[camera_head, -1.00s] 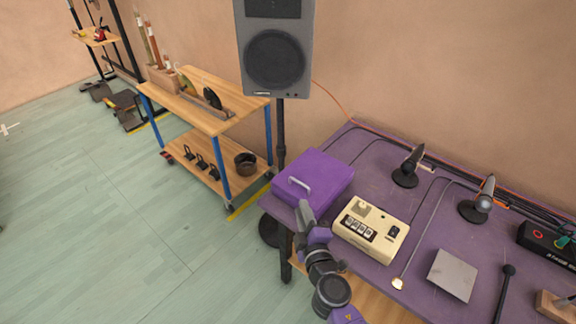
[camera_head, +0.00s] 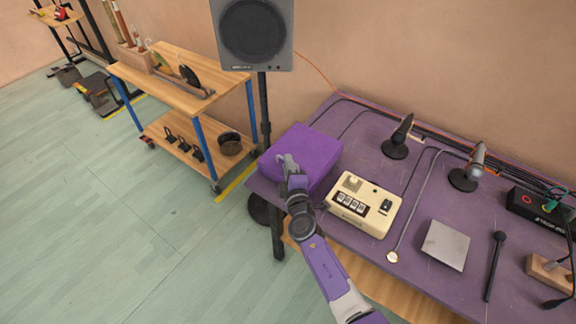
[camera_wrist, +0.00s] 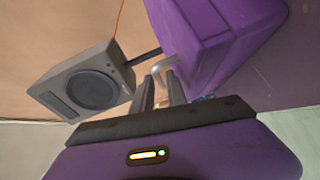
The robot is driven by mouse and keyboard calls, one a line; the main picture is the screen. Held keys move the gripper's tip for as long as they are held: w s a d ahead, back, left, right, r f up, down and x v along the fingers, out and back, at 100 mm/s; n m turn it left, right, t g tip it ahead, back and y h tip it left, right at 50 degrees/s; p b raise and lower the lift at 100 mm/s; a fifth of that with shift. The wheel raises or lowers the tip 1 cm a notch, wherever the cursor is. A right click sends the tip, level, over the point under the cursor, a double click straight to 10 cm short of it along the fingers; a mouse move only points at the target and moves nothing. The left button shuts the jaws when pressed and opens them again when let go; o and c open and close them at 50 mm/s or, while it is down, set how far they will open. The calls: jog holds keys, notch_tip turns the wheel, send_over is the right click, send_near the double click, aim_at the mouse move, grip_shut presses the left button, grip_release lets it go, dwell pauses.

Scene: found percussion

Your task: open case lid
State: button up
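The purple case (camera_head: 312,150) sits at the left end of the purple table, with its lid down. A pale metal handle on the case (camera_wrist: 164,66) shows at the fingertips in the wrist view. My gripper (camera_head: 287,166) is at the case's front side, by that handle. In the wrist view my gripper's two dark fingers (camera_wrist: 160,82) stand apart with a gap between them, and the handle lies at their tips. I cannot tell whether they touch it. In the head view my gripper hides most of the handle.
A cream box with buttons (camera_head: 362,205) stands just right of the case. Microphones on stands (camera_head: 397,140), a grey plate (camera_head: 446,245) and cables lie farther right. A speaker (camera_head: 253,32) on a pole stands behind the case.

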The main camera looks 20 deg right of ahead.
jog(key=shift+w, duration=0.25)
grip_shut()
dwell(1.4)
